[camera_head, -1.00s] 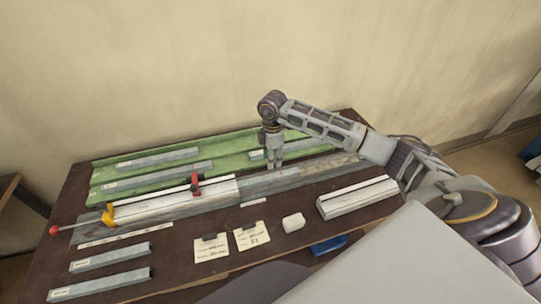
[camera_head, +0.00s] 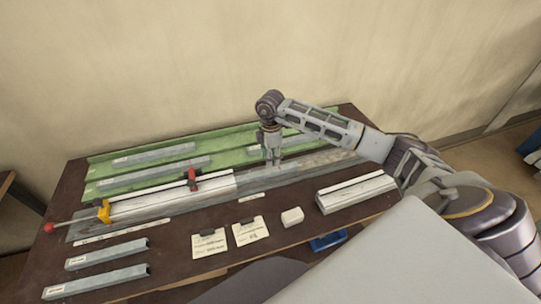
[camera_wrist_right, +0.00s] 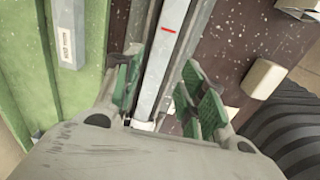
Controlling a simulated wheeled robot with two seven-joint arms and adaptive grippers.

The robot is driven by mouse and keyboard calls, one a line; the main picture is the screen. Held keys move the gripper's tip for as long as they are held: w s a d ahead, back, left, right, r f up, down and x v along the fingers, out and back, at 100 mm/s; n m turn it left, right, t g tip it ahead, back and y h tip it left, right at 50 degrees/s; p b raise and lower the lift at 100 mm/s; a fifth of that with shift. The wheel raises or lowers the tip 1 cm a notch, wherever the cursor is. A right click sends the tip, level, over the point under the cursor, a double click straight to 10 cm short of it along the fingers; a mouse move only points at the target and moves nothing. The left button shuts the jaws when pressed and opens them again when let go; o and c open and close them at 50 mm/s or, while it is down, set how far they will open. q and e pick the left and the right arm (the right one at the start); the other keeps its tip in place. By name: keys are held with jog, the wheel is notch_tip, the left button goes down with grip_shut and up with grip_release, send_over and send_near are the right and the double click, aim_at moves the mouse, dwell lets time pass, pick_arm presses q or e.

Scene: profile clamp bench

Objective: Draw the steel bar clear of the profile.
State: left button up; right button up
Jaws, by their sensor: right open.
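The white profile (camera_head: 150,203) lies lengthwise on the bench, under a red clamp (camera_head: 192,180) and a yellow clamp (camera_head: 104,212) at its left end. The grey steel bar (camera_head: 250,184) lies in line with it, beyond its right end. In the right wrist view the bar (camera_wrist_right: 168,52) carries a red mark and runs between my fingers. My right gripper (camera_head: 273,162) points down over the bar; in the wrist view its green-padded fingers (camera_wrist_right: 160,92) are open, one on each side of the bar. I cannot tell whether they touch it. My left gripper is out of view.
A green tray (camera_head: 100,168) with several grey bars lies behind. In front are two grey channels (camera_head: 105,254), paper cards (camera_head: 250,230), a white block (camera_head: 292,216) and another white profile (camera_head: 355,192) at the right. A blue object (camera_head: 328,241) is at the front edge.

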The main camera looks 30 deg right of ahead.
aim_at(271, 170)
jog(key=shift+f+b, duration=1.65)
jog(key=shift+f, duration=1.5)
jog(key=shift+f+b, duration=0.1)
jog(key=shift+b, duration=0.2)
jog(key=shift+c, duration=0.5)
jog(key=c, duration=0.7)
jog(key=shift+o, duration=0.2)
jog(key=shift+d, duration=0.1)
